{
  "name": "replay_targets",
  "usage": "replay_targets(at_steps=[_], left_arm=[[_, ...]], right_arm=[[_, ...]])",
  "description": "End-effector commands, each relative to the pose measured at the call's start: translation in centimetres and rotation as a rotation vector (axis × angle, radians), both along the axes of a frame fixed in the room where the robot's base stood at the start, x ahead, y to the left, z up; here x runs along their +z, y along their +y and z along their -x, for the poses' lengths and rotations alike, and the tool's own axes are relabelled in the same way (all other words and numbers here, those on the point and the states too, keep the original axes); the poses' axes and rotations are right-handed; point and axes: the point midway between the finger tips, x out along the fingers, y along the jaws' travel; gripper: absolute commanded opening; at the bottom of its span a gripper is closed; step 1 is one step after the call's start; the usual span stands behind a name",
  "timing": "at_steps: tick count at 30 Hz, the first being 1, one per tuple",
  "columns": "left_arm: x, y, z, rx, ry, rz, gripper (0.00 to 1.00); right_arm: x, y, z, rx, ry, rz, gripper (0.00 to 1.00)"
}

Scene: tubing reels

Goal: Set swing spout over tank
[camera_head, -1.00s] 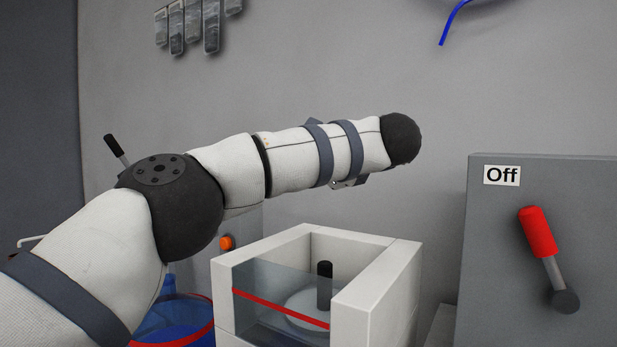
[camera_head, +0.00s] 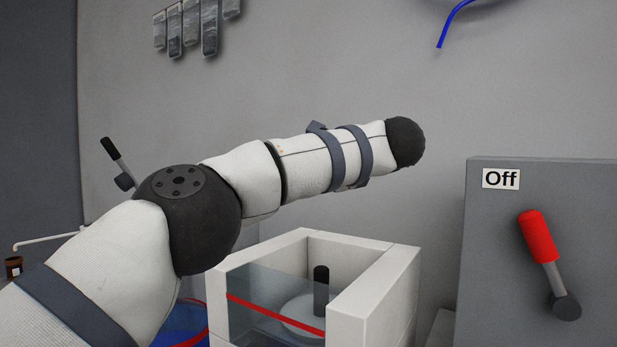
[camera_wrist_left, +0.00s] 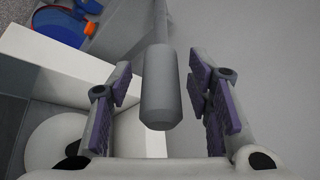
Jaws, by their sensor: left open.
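A white-walled tank-like box (camera_head: 385,292) with a clear front and red line stands below my left arm in the head view. Its wall also shows in the wrist view (camera_wrist_left: 75,65). A thin white pipe (camera_head: 48,240), perhaps the spout, shows at far left, partly behind my arm. In the wrist view a grey cylindrical handle (camera_wrist_left: 160,95) on a thinner rod stands between the fingers of my left gripper (camera_wrist_left: 160,112). The fingers are open, with gaps on both sides of the handle. The head view does not show this gripper. My right gripper is not seen.
A grey box marked Off with a red-handled lever (camera_head: 538,237) stands at right. A blue vessel with a red band (camera_head: 190,325) is partly hidden by my arm. A black-handled lever (camera_head: 110,149) and small brown pot (camera_head: 13,266) are at left.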

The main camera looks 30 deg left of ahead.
Motion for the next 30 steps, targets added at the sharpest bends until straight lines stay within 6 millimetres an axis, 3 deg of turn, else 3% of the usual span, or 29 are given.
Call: replay_targets(at_steps=[5,12,18,27,28,30], left_arm=[[0.4,-1.3,0.6,-0.003,-0.001,0.000,0.46],[2.2,-6.7,3.5,-0.004,-0.002,-0.001,0.46],[3.1,-9.6,5.2,-0.001,-0.001,-0.001,0.46],[3.2,-10.2,5.5,0.001,0.001,0.001,0.46],[3.2,-10.2,5.5,0.001,0.001,0.001,0.44],[3.2,-10.2,5.5,0.000,0.001,-0.002,0.28]], right_arm=[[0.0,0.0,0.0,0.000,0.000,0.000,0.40],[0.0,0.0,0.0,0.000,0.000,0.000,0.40],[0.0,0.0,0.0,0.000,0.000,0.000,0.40],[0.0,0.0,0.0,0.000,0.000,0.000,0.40],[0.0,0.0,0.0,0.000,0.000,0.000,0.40],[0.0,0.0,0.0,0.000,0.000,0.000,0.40]])
